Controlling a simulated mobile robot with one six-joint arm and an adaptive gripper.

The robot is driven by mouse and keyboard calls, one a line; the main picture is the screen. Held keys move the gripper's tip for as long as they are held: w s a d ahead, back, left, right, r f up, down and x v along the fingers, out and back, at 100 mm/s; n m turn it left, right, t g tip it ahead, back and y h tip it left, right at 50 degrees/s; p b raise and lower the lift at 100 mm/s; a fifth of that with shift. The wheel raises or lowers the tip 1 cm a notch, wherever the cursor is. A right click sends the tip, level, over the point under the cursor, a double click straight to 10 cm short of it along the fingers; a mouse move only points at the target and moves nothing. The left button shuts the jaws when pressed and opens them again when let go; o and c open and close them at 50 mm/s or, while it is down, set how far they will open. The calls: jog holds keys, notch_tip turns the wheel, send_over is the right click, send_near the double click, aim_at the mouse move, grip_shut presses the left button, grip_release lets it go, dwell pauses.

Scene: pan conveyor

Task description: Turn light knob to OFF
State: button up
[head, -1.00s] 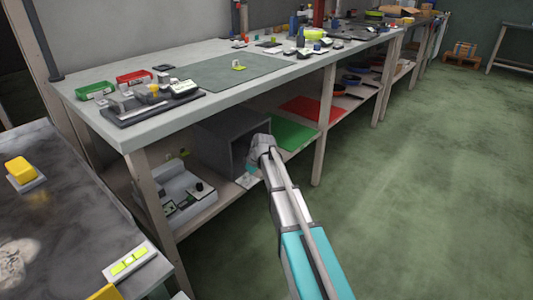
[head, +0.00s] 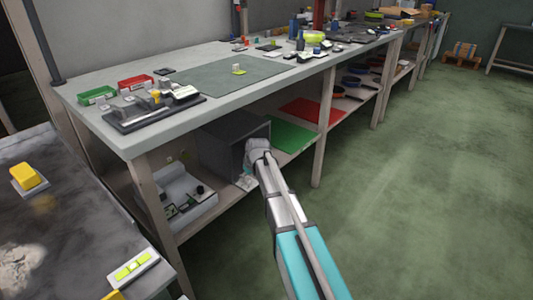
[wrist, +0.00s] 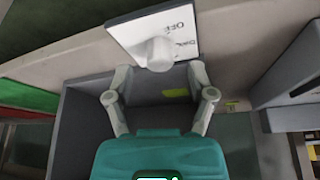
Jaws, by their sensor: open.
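In the wrist view, a round pale knob (wrist: 160,53) sits at the edge of a white label plate (wrist: 165,28). The plate carries dark upside-down lettering that seems to include "OFF", and it is on a beige bench surface. My gripper (wrist: 160,72) is open, with one finger to each side below the knob. The knob is just beyond the fingertips, roughly centred between them, and nothing is held. Its pointing direction is not clear. In the head view my gripper (head: 246,181) is at the shelf under the workbench, and I cannot make out the knob.
A dark grey box (head: 228,147) stands on the lower shelf close to my gripper. Green (head: 293,136) and red (head: 311,111) mats lie farther along it. A white device (head: 181,193) stands to the left. The floor at right is clear.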

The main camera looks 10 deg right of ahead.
jog(key=s+d+r+m+g+p, duration=0.2)
jog(key=s+r+p, duration=1.8)
jog(key=r+p, duration=0.3)
jog(key=shift+d+h, duration=0.2)
jog(key=shift+h, duration=0.2)
dwell(0.5)
jog(key=s+m+g, duration=0.2)
jog(key=s, duration=0.9)
notch_tip(320, 180, up, 23)
jog(key=p, duration=2.4)
jog(key=shift+d+h, duration=0.4)
